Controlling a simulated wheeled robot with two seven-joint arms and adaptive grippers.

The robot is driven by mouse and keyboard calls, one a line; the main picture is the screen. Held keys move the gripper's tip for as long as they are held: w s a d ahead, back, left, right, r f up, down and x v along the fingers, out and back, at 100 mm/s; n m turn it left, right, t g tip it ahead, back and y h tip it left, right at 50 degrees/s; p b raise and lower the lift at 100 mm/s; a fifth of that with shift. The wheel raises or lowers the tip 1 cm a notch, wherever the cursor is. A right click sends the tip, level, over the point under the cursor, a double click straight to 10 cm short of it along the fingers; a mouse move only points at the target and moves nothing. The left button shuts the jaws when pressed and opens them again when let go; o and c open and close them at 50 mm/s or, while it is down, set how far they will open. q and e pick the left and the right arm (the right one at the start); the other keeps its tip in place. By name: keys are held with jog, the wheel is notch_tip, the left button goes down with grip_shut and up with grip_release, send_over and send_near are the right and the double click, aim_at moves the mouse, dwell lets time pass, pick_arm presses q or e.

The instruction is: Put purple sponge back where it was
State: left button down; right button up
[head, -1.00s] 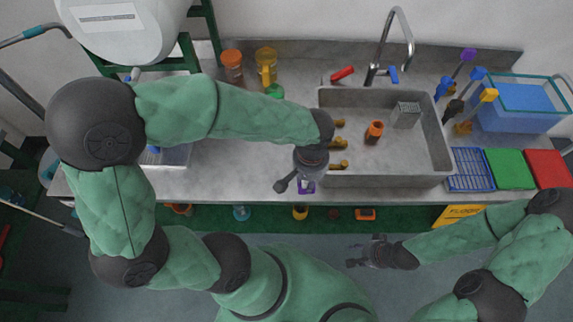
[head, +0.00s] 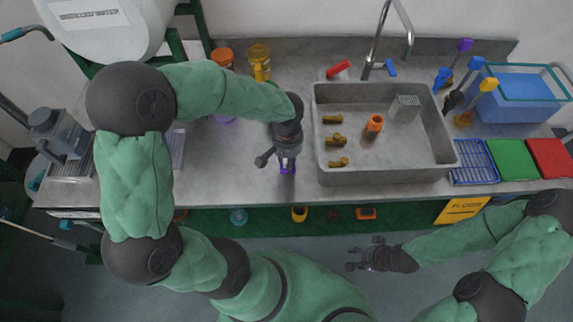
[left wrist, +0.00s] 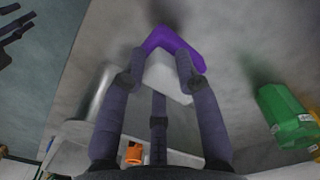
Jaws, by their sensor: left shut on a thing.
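The purple sponge (head: 287,170) shows as a small purple patch below my left gripper (head: 287,163), over the counter just left of the sink. In the left wrist view the sponge (left wrist: 172,42) has a purple layer and a pale whitish layer (left wrist: 165,78). The fingers of my left gripper (left wrist: 158,75) are shut on it. In the head view most of it is hidden by the fingers. My right gripper (head: 358,258) is empty, its fingers spread, in front of the counter over the floor.
The metal sink (head: 450,150) holds an orange cup (head: 374,124), a grater (head: 405,107) and several brown items. Right of it are a blue rack (head: 473,162), green board (head: 512,159) and red board (head: 551,157). Jars (head: 222,57) stand behind my left arm. The front counter left of the sink is clear.

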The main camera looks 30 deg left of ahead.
pick_arm(q)
jog(key=shift+w+a+f, duration=0.15)
jog(key=shift+a+f, duration=0.1)
jog(key=shift+f, duration=0.1)
jog(key=shift+w+a+f+b, duration=0.15)
jog(key=shift+f+b, duration=0.2)
jog(key=shift+f, duration=0.6)
jog(key=shift+w+a+f+b, duration=0.1)
jog(key=shift+f+b, duration=0.2)
jog(key=shift+f, duration=0.6)
jog(key=shift+f, duration=0.15)
jog(key=c, duration=0.9)
grip_release()
jog(key=shift+r, duration=0.2)
notch_tip(320, 180, up, 12)
jog(key=p, duration=0.3)
jog(key=shift+s+p, duration=0.1)
jog(key=shift+p, duration=0.2)
